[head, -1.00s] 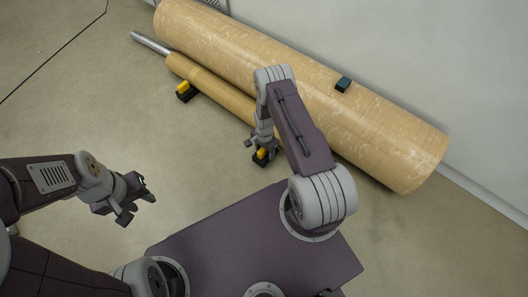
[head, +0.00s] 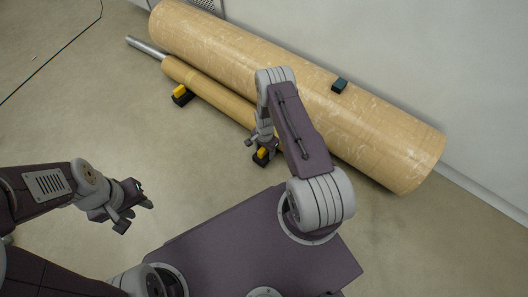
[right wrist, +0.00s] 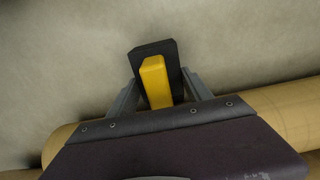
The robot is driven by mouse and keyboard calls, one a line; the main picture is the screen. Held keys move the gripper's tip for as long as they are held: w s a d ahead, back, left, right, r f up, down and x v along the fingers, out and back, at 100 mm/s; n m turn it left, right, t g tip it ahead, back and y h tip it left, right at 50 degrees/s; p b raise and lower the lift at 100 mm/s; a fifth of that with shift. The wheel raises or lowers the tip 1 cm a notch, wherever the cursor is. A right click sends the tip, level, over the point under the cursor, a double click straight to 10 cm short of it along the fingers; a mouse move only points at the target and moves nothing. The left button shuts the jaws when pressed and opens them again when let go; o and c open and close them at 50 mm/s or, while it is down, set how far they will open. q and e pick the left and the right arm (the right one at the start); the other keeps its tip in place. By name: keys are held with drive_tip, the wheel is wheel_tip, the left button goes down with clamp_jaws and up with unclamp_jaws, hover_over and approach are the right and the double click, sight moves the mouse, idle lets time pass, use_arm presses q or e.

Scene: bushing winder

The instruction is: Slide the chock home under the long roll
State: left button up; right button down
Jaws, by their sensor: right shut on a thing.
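A black chock with a yellow grip (head: 262,156) is on the floor at the near side of the slim tan roll (head: 215,92). My right gripper (right wrist: 155,88) is shut on the chock's yellow grip, with a finger on each side. The chock's black base (right wrist: 151,49) shows beyond the grip in the right wrist view. Whether the chock touches the roll is hidden by my right arm and gripper. A second black and yellow chock (head: 181,96) sits beside the slim roll farther left. My left gripper (head: 135,206) is open and empty above bare floor.
A metal shaft (head: 146,47) sticks out of the slim roll's left end. The floor at left is clear.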

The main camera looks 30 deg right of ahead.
drive_tip(key=shift+w+d, duration=0.15)
drive_tip(key=shift+d, duration=0.2)
drive_tip(key=shift+c, duration=1.9)
unclamp_jaws()
wheel_tip(320, 180, up, 9)
drive_tip(key=p, duration=0.7)
drive_tip(key=shift+r, duration=0.2)
drive_tip(key=shift+f, duration=0.15)
